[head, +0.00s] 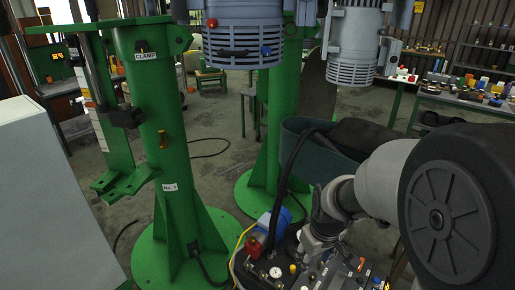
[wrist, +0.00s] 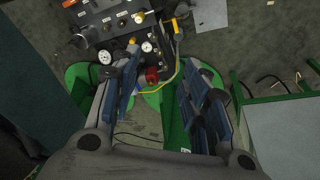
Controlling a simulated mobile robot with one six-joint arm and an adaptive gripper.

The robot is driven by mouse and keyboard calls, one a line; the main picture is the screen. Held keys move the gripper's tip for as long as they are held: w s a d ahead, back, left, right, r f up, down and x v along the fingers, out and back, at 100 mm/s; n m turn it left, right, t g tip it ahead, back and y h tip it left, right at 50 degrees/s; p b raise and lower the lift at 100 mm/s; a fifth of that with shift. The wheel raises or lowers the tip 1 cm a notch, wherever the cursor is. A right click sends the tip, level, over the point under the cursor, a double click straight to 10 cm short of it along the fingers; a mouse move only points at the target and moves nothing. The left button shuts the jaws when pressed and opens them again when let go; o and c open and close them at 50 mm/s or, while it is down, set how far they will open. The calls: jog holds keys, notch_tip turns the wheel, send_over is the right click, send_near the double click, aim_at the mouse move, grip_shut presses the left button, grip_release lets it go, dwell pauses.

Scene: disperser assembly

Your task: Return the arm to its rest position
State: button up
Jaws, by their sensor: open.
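My gripper (wrist: 160,72) is open in the wrist view, its two dark blue-grey fingers apart with nothing held between them. Beyond the fingers lies a dark control panel (wrist: 108,22) with gauges, knobs and a yellow cable. A red part (wrist: 152,75) shows in the gap between the fingers, at the panel's edge. In the head view my grey arm (head: 390,180) reaches in from the lower right, bent over the same panel (head: 290,268). The gripper's fingers cannot be made out clearly in the head view.
Green columns (head: 165,150) stand left and centre on round floor bases. Grey motor housings (head: 243,35) hang at the top. A pale cabinet (head: 50,200) fills the left edge. A cluttered bench (head: 465,100) stands at back right. Open floor (head: 215,150) shows between the columns.

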jog(key=s+r+m+t, duration=0.1)
jog(key=s+r+m, duration=0.1)
jog(key=s+r, duration=0.5)
jog(key=s+r+m+t, duration=0.1)
jog(key=s+r, duration=0.6)
jog(key=s, duration=0.7)
jog(key=shift+r+m, duration=0.3)
jog(key=shift+m, duration=0.5)
